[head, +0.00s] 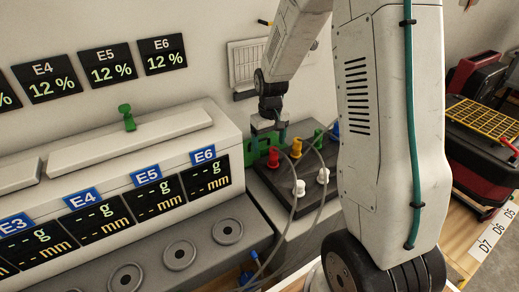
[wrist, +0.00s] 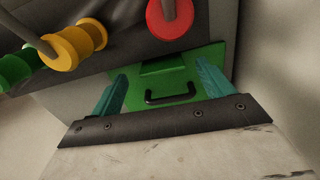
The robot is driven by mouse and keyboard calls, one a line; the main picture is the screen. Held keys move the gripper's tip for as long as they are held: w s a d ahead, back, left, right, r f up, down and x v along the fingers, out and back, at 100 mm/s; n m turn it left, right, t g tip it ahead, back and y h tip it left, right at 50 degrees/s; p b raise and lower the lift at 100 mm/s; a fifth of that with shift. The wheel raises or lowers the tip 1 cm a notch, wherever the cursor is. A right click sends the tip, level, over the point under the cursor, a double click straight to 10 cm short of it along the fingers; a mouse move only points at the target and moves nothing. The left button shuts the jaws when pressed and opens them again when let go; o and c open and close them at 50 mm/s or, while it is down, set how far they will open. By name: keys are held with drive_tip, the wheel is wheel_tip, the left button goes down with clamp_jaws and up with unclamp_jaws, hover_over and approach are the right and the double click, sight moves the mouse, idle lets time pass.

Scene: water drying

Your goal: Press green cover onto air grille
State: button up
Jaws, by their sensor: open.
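The green cover (wrist: 185,62) is a flat green plate with a black handle (wrist: 171,97), seen in the wrist view. In the head view a green piece (head: 251,150) shows by the dark panel, mostly hidden behind my gripper. My gripper (head: 267,132) points down beside the panel's left end. In the wrist view its two teal fingers (wrist: 163,80) are apart, one on each side of the handle. I cannot tell whether they touch the cover. A pale framed panel with slats, which looks like the air grille (head: 246,64), is on the back wall, partly hidden by my arm.
A dark panel (head: 306,180) carries red, yellow, green, blue and white plugs with grey cables, close to my gripper. A red plug (wrist: 169,18) and yellow plug (wrist: 72,47) show near the fingers. The white scale unit (head: 130,165) stands to the left. My arm blocks the right.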

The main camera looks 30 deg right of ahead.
wheel_tip(320, 180, down, 4)
drive_tip(key=shift+w+a+r, duration=0.1)
drive_tip(key=shift+w+a, duration=0.05)
drive_tip(key=c, duration=1.2)
